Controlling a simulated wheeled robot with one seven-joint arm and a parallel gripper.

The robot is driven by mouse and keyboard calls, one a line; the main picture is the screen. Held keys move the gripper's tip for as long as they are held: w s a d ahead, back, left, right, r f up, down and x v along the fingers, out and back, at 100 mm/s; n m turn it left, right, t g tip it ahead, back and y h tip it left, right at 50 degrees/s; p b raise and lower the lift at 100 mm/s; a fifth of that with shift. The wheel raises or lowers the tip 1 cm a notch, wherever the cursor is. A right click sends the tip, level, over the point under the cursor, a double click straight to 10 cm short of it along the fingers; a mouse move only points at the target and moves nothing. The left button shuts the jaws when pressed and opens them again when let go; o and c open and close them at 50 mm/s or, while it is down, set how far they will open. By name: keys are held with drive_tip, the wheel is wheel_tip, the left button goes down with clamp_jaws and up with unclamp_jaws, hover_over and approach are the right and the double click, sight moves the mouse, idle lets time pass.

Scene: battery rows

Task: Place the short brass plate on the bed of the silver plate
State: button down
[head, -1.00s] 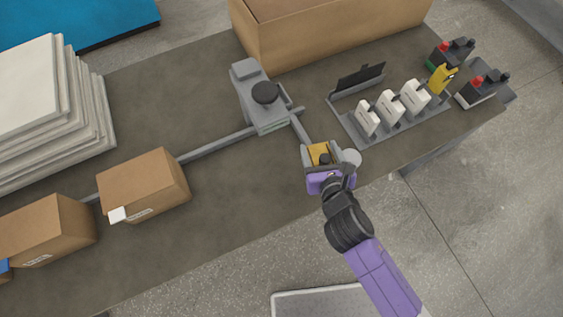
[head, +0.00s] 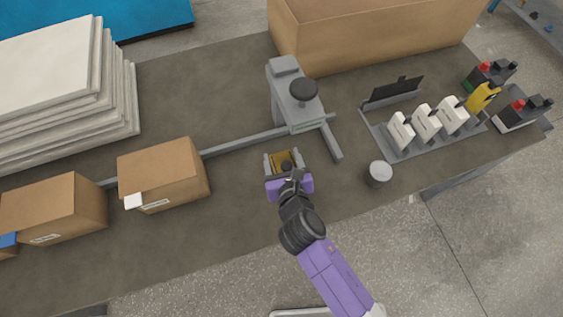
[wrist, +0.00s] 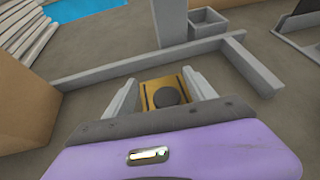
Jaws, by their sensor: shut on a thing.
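The short brass plate (head: 281,156), yellow with a dark round knob, is between the two grey fingers of my gripper (head: 284,158), which is shut on it. In the wrist view the brass plate (wrist: 151,88) sits between the fingertips (wrist: 162,82). My gripper is over the table, in front of the grey stand (head: 285,90). No separate thing is clearly the silver plate; the grey stand, with a black knob (head: 303,89) and a low ledge (head: 310,125), is the nearest match. The gap under the plate cannot be judged.
A grey rail (head: 238,145) crosses the table beyond my gripper, with a short arm (head: 333,145) at right. A grey round cup (head: 379,174) stands right. A cardboard box (head: 165,175) is left. A rack (head: 400,150) with white pieces and batteries (head: 525,112) lies further right.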

drive_tip(key=shift+f, duration=1.15)
drive_tip(key=shift+f+b, duration=0.15)
drive_tip(key=shift+b, duration=0.15)
drive_tip(key=shift+c, duration=1.5)
unclamp_jaws()
drive_tip(key=v, duration=1.2)
drive_tip(key=shift+d, duration=0.1)
